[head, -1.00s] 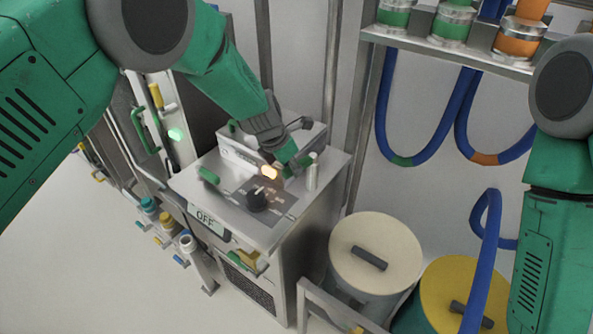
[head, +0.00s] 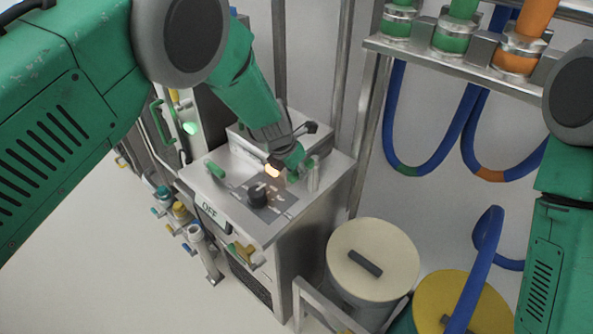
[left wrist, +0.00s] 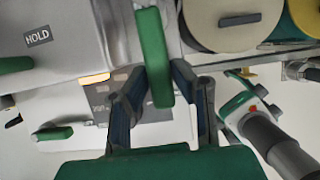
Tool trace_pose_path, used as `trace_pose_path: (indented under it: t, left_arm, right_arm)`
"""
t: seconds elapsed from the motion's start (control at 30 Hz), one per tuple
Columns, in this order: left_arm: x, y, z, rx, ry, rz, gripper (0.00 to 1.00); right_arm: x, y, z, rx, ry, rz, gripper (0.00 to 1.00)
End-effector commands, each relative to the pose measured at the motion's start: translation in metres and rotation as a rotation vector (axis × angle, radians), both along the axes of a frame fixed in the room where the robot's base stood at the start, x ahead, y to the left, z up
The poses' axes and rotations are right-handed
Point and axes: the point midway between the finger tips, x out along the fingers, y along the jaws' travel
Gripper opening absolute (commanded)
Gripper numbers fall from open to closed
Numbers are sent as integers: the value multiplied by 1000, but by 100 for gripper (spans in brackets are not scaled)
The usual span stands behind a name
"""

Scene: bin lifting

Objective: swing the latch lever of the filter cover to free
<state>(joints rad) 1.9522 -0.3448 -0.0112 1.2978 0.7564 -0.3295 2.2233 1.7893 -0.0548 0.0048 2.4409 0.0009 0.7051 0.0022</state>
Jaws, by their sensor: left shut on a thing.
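The metal cabinet (head: 305,215) stands in the middle of the head view. A green lever handle (head: 296,155) shows at the right of its top, beside a small upright metal post (head: 313,176). My left gripper (head: 283,160) is at this handle and partly covers it. In the left wrist view the green handle (left wrist: 152,50) runs between the two dark fingers of my left gripper (left wrist: 160,82), which is shut on it. The handle's pivot and the latch under it cannot be made out. My right gripper is out of view.
The cabinet top also has a black knob (head: 257,195), a lit orange lamp (head: 272,171) and another green handle (head: 215,170). A display (head: 212,212) reads OFF. A cream-lidded drum (head: 385,245) and a yellow-lidded drum (head: 440,290) stand at the right. Blue hoses (head: 430,150) hang behind.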

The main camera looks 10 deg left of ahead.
Motion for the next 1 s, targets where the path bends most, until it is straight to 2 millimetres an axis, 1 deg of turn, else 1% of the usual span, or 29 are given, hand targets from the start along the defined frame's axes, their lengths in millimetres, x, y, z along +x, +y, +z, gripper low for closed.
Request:
trace_pose_path:
  t: [0.03, 0.07, 0.1, 0.13, 0.4, 0.53, 0.67, 0.8, 1.0]
  left_arm:
    - [2, -3, 2, -5, -7, 4, 0]
    - [2, -3, 2, -6, -7, 5, 23]
    - [2, -2, 2, -7, -6, 5, 37]
    - [2, -2, 2, -6, -6, 4, 40]
    - [0, -1, 2, -2, -3, 2, 40]
    - [-2, 2, 8, -2, -3, 3, 40]
    - [-8, 6, 28, -2, -5, 4, 40]
    - [-17, 12, 57, -3, -5, 4, 40]
    - [-29, 18, 91, 0, -4, 3, 40]
  right_arm:
    - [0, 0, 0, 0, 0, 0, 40]
    - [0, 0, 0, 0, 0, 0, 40]
    - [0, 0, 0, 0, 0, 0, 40]
    - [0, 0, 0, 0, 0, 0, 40]
    - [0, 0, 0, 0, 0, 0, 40]
    - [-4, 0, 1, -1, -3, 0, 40]
    - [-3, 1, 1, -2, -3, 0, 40]
    - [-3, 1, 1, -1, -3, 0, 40]
    - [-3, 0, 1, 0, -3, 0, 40]
